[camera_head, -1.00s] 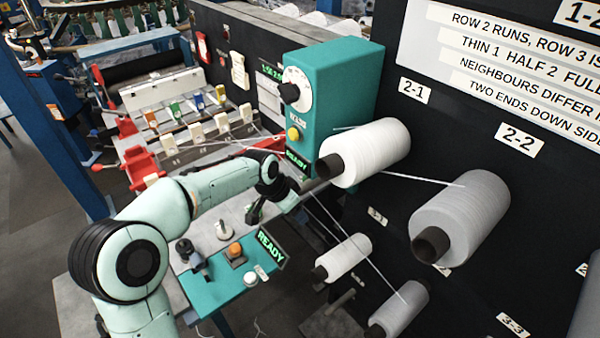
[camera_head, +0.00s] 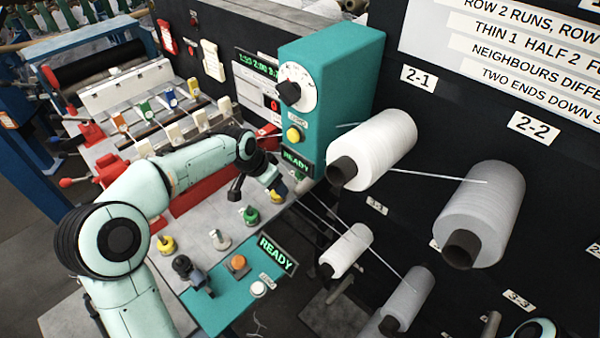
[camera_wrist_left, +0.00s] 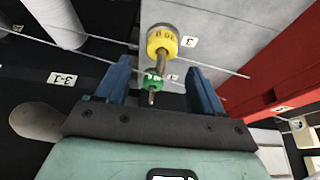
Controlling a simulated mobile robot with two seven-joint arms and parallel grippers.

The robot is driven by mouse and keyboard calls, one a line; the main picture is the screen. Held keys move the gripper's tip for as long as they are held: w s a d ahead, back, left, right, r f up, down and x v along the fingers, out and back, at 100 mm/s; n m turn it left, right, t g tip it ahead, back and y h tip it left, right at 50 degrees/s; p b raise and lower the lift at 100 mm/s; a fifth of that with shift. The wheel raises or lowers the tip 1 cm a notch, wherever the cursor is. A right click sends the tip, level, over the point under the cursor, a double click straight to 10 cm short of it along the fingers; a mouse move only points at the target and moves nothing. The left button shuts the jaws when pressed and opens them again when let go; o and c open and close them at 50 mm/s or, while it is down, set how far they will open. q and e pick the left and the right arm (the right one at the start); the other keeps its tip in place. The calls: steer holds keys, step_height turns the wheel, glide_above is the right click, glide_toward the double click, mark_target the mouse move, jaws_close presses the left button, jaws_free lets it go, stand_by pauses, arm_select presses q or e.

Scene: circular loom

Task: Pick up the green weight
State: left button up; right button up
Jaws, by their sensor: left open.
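The green weight (camera_head: 250,215) stands upright on the grey tabletop in the head view, in a row with other small weights. My left gripper (camera_head: 257,190) is open and just above and behind it in that view. In the left wrist view the green weight (camera_wrist_left: 152,84) shows between the two spread blue fingers of my left gripper (camera_wrist_left: 159,70), its stem towards the palm. I cannot tell how deep it is between them. Neither finger visibly touches it.
A yellow-topped weight (camera_head: 277,193) stands close beyond the green one; it also shows in the left wrist view (camera_wrist_left: 162,40). A silver weight (camera_head: 220,239) and another yellow weight (camera_head: 167,244) stand nearer. The teal dial box (camera_head: 335,90) and white spools (camera_head: 372,150) are to the right.

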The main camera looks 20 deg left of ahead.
arm_select(q)
steer(key=p, duration=0.3)
glide_above(300, 175)
steer(key=s, duration=0.2)
steer(key=shift+w+a+r, duration=0.15)
steer(key=shift+a+r, duration=0.1)
steer(key=shift+a, duration=0.15)
steer(key=shift+w+f, duration=0.1)
steer(key=shift+w, duration=0.15)
steer(key=x, duration=0.4)
steer(key=shift+d+f, duration=0.1)
steer(key=shift+f, duration=0.2)
steer(key=shift+w+f, duration=0.2)
steer(key=shift+f, duration=0.15)
steer(key=shift+s, duration=0.1)
steer(key=shift+c, duration=1.2)
steer(key=c, duration=0.9)
arm_select(e)
steer(key=w+r, duration=0.5)
steer(key=shift+w+t, duration=0.2)
steer(key=shift+t, duration=0.2)
